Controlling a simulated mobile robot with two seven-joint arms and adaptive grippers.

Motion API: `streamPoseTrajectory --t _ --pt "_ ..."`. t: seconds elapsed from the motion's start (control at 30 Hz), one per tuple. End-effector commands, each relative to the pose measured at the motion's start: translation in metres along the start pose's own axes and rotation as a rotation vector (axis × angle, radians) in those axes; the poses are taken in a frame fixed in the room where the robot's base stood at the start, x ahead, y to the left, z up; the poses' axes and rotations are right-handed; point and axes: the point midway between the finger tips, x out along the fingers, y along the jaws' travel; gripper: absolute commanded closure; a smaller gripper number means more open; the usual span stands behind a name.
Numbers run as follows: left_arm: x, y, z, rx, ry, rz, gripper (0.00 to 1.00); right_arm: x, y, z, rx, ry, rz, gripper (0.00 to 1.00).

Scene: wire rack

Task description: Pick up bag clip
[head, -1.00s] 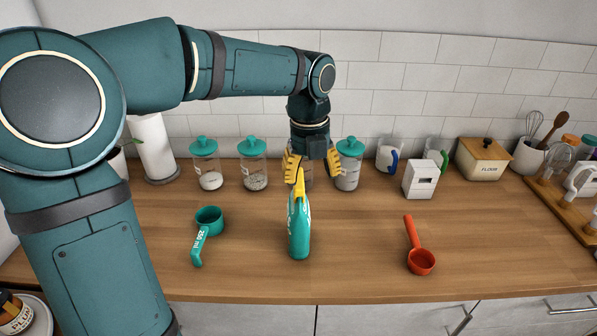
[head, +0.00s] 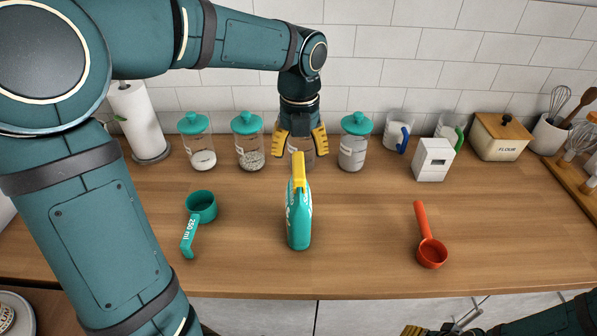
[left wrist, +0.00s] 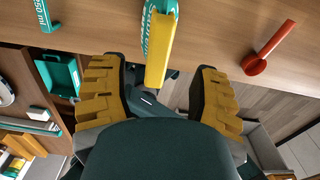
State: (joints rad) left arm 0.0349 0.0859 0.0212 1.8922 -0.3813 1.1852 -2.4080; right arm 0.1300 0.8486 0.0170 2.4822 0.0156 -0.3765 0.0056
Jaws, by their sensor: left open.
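The yellow bag clip (head: 298,170) sits on the top of an upright teal bag (head: 299,220) in the middle of the counter. In the left wrist view the clip (left wrist: 160,50) shows between and beyond my finger pads. My left gripper (head: 301,143) is open and empty, just above and behind the clip in the head view, with its yellow fingers to either side of it. No contact is visible. A yellow tip of my right gripper (head: 413,330) shows at the bottom right edge; its jaws are mostly cut off.
A teal measuring scoop (head: 201,207) lies left of the bag, an orange-red scoop (head: 431,250) right. Teal-lidded jars (head: 197,145) stand behind, with a white box (head: 433,160) and flour box (head: 499,137) at back right. Counter around the bag is clear.

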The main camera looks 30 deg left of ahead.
Motion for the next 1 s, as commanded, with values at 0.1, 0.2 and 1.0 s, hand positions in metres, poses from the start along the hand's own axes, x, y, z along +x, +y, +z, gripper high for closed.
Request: streamPoseTrajectory --t 0.1,0.2,1.0 --pt "0.009 0.000 0.000 0.000 0.001 0.000 0.38 0.002 0.001 0.000 0.000 0.000 0.001 0.53" --pt "0.015 0.001 -0.001 0.000 0.002 0.001 0.38 0.003 0.001 0.000 0.000 0.000 0.001 0.53" --pt "0.061 0.002 -0.003 0.000 0.000 0.000 0.89 0.010 0.004 0.003 -0.002 -0.005 0.001 0.53"
